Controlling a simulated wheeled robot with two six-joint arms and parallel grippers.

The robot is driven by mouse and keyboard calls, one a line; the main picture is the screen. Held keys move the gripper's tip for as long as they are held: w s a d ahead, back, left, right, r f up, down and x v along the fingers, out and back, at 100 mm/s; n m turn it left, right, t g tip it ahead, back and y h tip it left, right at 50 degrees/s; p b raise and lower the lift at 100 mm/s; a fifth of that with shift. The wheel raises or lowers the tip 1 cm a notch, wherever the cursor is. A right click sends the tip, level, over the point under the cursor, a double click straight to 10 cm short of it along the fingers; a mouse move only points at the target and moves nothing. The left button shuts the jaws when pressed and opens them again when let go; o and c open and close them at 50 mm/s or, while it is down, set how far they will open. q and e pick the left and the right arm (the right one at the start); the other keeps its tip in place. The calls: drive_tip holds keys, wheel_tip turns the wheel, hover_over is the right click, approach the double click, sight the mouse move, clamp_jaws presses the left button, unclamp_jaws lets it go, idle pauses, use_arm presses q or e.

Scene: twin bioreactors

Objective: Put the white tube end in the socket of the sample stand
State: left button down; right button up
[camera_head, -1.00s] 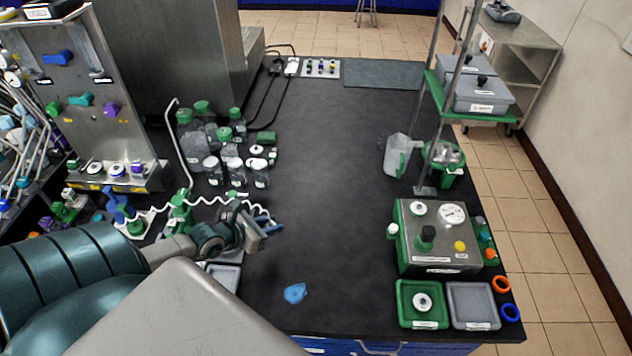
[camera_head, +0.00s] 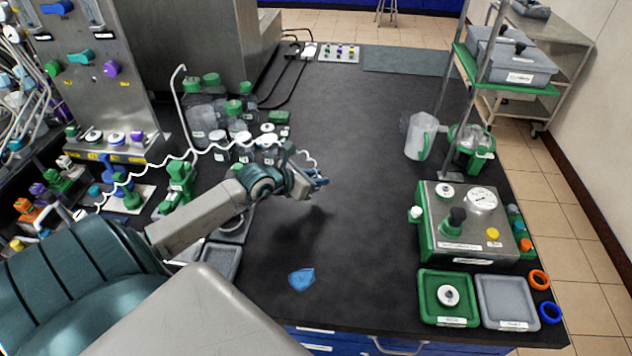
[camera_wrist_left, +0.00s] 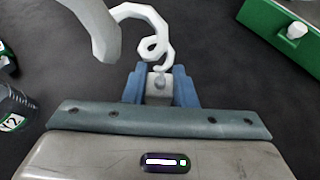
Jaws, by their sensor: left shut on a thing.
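My left gripper (camera_head: 316,180) is over the dark bench, right of the bottles. In the left wrist view its blue fingers (camera_wrist_left: 160,86) are shut on the white tube end (camera_wrist_left: 159,80). The white tube (camera_wrist_left: 150,22) curls away beyond the fingertips. In the head view the coiled white tube (camera_head: 150,168) runs from the left side, past the green fittings, to the gripper. A steel-topped green unit (camera_head: 460,232) stands right of the gripper, apart from it, with a white knob (camera_head: 415,213) on its left side. I cannot tell which thing is the sample stand; no socket shows clearly. My right gripper is not in view.
Several green-capped bottles (camera_head: 213,98) and white-lidded jars stand left of the gripper. A blue piece (camera_head: 301,279) lies on the bench (camera_head: 350,250). A clear jug (camera_head: 420,135) stands at the right, and a green tray (camera_head: 447,312) and grey tray (camera_head: 529,300) lie at front right. The bench middle is clear.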

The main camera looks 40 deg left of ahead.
use_arm(q)
wheel_tip(320, 180, down, 3)
drive_tip(key=b, duration=0.3)
drive_tip(key=shift+f, duration=0.15)
drive_tip(key=shift+s, duration=0.1)
drive_tip(key=c, duration=1.2)
unclamp_jaws()
